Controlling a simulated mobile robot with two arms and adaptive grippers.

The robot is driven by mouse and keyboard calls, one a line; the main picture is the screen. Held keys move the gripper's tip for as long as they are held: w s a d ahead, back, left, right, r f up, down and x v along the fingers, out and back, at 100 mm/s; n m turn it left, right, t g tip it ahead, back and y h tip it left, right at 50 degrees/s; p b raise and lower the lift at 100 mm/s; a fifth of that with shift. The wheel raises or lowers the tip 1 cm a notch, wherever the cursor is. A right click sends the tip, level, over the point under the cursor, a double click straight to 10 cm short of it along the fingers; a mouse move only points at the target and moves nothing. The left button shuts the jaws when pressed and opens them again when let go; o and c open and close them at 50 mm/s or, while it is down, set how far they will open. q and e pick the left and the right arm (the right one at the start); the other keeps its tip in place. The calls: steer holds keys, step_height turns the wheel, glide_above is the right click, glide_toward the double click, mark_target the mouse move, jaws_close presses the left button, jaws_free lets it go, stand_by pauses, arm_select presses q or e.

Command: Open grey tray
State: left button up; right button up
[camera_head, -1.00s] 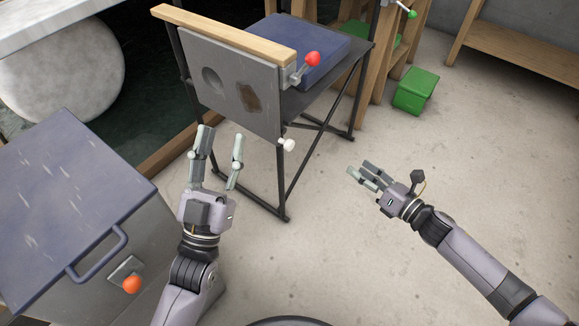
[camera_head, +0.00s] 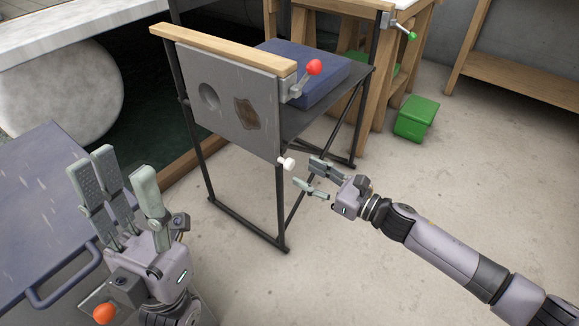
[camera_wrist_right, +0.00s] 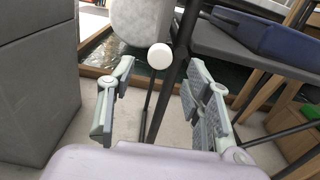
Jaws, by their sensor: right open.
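A grey panel (camera_head: 225,98) hangs upright on the front of a black metal stand, under a wooden bar. It has a round dark spot and a brown patch. A white knob (camera_head: 287,163) sits at its lower right corner. My right gripper (camera_head: 308,172) is open and empty, just right of the white knob. In the right wrist view the white knob (camera_wrist_right: 160,56) shows between the fingertips of my right gripper (camera_wrist_right: 160,66), seemingly a little beyond them. My left gripper (camera_head: 120,170) is open and empty at the left, over the blue-topped grey box.
A red knob on a lever (camera_head: 314,68) is near the bar's right end. A blue box (camera_head: 318,85) lies on the stand's dark shelf. The blue-topped grey box (camera_head: 40,210) with an orange knob (camera_head: 104,314) stands left. A green box (camera_head: 416,118) is on clear floor.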

mark_target(292, 166)
steer(key=b+x, duration=0.1)
steer(key=x, duration=0.5)
steer(key=shift+w+a, duration=0.15)
jaws_close()
stand_by(0.4)
